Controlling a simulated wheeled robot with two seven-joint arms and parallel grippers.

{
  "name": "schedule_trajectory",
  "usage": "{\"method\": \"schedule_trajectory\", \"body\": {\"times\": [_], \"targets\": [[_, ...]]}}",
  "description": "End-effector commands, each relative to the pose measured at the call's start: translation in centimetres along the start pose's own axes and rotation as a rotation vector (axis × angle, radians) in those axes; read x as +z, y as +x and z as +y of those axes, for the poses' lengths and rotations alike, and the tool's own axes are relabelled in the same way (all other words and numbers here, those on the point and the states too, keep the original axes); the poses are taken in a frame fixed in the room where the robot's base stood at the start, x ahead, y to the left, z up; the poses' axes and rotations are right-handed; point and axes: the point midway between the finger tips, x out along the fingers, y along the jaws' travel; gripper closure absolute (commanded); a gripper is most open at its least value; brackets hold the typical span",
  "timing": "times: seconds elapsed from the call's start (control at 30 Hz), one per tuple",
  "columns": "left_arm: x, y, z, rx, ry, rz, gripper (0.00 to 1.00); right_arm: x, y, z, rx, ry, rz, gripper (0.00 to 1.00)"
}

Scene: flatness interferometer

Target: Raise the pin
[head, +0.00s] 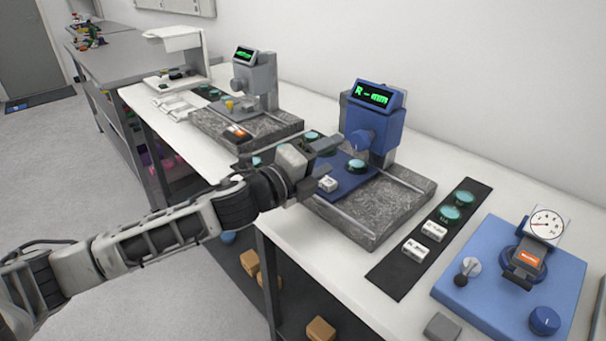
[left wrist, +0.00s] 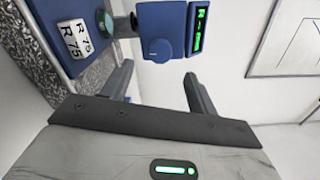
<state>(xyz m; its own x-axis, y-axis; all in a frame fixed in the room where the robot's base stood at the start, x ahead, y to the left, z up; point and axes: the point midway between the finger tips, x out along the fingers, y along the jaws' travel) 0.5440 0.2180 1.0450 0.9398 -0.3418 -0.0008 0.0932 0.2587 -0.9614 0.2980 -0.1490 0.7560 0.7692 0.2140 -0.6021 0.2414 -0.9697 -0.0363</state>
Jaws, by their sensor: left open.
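A blue instrument (head: 375,130) with a lit green display (head: 372,95) reading "R - mm" stands on a grey stone base (head: 385,215). A round blue knob (head: 360,141) is on its head; the knob also shows in the left wrist view (left wrist: 158,50). No part is clearly recognisable as the pin. My left gripper (head: 326,168) is open and empty, in front of the instrument at its left. In the left wrist view its fingers (left wrist: 160,88) are spread below the knob, apart from it. My right gripper is out of view.
A white block marked R 75 (left wrist: 76,38) and a teal lens (head: 357,166) are at the blue stage under the head. A black mat (head: 395,278) with lenses and labels and a blue dial gauge (head: 480,262) are at right. A grey instrument (head: 255,80) stands farther back.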

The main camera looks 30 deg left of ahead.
Motion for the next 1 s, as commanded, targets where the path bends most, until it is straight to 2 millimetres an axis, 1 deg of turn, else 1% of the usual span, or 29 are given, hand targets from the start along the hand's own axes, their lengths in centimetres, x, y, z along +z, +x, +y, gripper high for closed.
{"method": "schedule_trajectory", "body": {"times": [0.03,0.1,0.2,0.33,0.53,1.0], "targets": [[-0.2,-1.4,0.5,0.004,0.004,0.003,0.41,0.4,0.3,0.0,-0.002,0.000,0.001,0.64],[-0.1,-2.7,0.5,0.005,0.002,0.002,0.41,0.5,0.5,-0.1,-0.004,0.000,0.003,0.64],[-0.1,-4.2,0.4,0.004,0.001,0.001,0.41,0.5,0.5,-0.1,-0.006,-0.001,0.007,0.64],[-0.1,-5.3,0.2,0.002,0.002,0.001,0.41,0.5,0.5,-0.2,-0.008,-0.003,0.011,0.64],[-0.1,-5.9,0.0,0.000,0.001,0.001,0.41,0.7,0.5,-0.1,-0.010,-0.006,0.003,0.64],[0.0,-5.8,0.0,0.000,0.001,0.001,0.41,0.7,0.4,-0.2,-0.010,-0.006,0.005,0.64]]}}
